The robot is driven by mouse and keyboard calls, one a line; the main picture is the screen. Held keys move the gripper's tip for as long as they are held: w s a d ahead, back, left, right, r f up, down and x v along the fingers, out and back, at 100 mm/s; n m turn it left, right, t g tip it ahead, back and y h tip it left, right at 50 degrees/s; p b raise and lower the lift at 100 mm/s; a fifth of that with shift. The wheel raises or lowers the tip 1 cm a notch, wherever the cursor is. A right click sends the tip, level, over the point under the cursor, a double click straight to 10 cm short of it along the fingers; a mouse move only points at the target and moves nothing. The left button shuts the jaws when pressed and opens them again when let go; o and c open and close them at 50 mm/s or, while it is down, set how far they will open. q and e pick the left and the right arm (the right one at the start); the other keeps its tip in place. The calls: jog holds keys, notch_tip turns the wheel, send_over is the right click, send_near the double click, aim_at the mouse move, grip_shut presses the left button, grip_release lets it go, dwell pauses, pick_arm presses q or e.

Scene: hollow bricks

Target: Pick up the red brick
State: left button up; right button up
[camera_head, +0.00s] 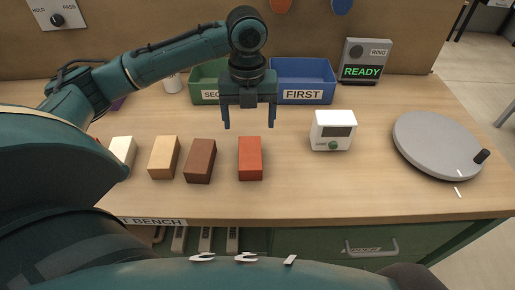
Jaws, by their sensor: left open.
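The red brick (250,160) lies on the wooden bench in front of me, near the middle. My left gripper (249,126) is open and empty, pointing down, with its two fingers apart. In the picture it is just above the far end of the red brick; the brick does not appear to be between the fingers. My right gripper is not in view.
A dark brown brick (200,162), a tan brick (164,158) and a cream brick (123,151) stand left of the red one. A white device (333,131) and a grey turntable (436,142) are right. A green bin (204,81) and a blue bin (303,80) stand behind.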

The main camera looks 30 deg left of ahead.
aim_at(250, 152)
pick_arm(q)
jog(key=f, duration=0.6)
jog(key=shift+s, duration=0.35)
jog(key=shift+d+f, duration=0.2)
jog(key=shift+f, duration=2.75)
jog(key=shift+c, duration=0.3)
jog(key=shift+r, duration=0.1)
jog(key=c, duration=1.4)
